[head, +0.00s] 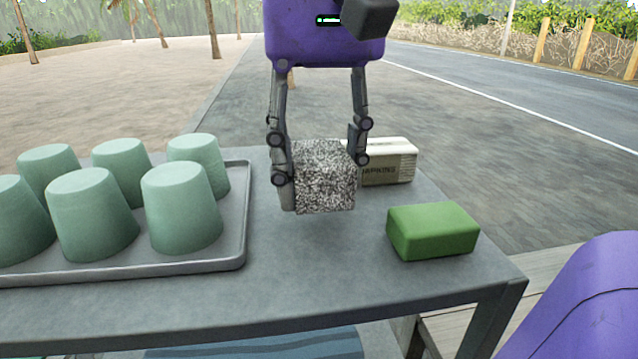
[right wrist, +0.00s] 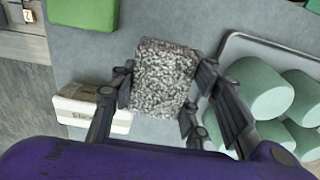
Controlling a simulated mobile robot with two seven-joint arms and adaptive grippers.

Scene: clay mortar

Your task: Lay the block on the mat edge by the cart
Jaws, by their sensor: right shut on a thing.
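The block (head: 326,180) is a speckled black-and-white cube. My right gripper (head: 321,168) reaches down from the top of the head view and is shut on it, one finger on each side. The block is over the grey tabletop of the cart (head: 330,270); whether it touches the top is hard to tell. In the right wrist view the block (right wrist: 163,75) sits between the fingers (right wrist: 163,88). A blue striped surface (head: 260,347), possibly the mat, shows partly below the table's front edge. My left gripper is not in view.
A tray (head: 238,262) with several green upturned cups (head: 182,210) stands at left. A green brick-like block (head: 433,232) lies at right. A cream labelled box (head: 392,162) stands behind the held block. The tabletop's front middle is clear. A wooden bench (head: 540,275) is beyond the right edge.

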